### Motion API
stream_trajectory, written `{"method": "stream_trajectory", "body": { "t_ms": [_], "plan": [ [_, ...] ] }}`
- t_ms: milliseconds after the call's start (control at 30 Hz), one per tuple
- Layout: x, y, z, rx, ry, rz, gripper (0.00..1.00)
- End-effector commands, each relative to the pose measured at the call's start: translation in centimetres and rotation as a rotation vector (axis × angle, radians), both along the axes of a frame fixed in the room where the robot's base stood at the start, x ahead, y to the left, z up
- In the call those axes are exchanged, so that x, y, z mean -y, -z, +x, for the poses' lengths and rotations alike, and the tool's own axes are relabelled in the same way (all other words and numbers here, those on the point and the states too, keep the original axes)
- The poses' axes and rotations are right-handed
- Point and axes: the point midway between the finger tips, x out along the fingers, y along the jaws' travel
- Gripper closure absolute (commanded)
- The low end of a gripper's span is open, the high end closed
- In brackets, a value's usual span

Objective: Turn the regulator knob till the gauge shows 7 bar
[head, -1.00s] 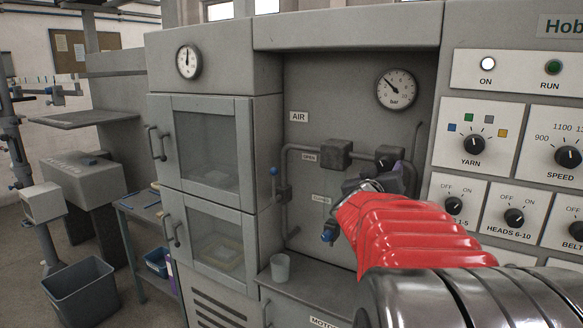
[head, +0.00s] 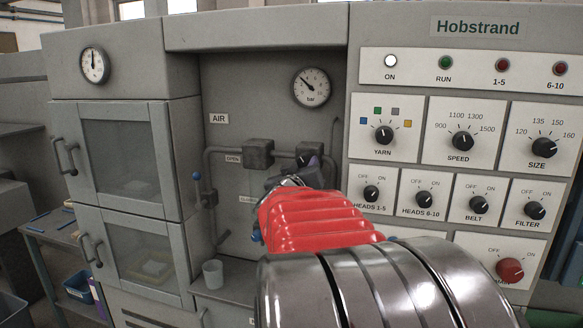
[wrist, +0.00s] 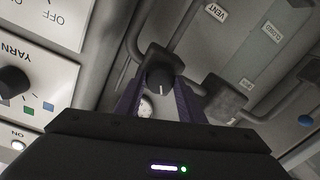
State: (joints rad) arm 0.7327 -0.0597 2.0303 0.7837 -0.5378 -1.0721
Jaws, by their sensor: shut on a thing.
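The regulator knob (wrist: 160,76) is dark and round with a white pointer line. In the wrist view it sits between the two purple fingers of my gripper (wrist: 157,88), which is shut on it. In the head view my gripper (head: 304,172) reaches the regulator on the pipe, and the arm hides much of that area. The bar gauge (head: 311,88) is a round white dial above the regulator. Its needle points up and to the left; the figures are too small to read surely. A sliver of a pale dial (wrist: 145,107) shows between the fingers in the wrist view.
Another dial (head: 95,65) is on the cabinet at left. A blue-tipped lever (head: 196,176) stands on the pipe left of my gripper. A cup (head: 213,273) stands on the ledge below. The switch panel (head: 408,182) is close on the right.

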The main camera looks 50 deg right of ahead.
Motion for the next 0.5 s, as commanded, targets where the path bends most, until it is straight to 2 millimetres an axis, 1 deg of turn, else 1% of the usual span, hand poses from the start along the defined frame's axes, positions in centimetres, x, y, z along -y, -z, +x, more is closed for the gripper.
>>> {"method": "stream_trajectory", "body": {
  "t_ms": [33, 267, 500],
  "plan": [
    [-0.31, -0.02, 0.02, 0.0, -0.001, 0.0, 0.87],
    [-0.04, 0.0, 0.01, 0.015, 0.0, 0.006, 0.87],
    [0.01, 0.0, 0.02, 0.089, 0.0, 0.038, 0.87]
  ]
}}
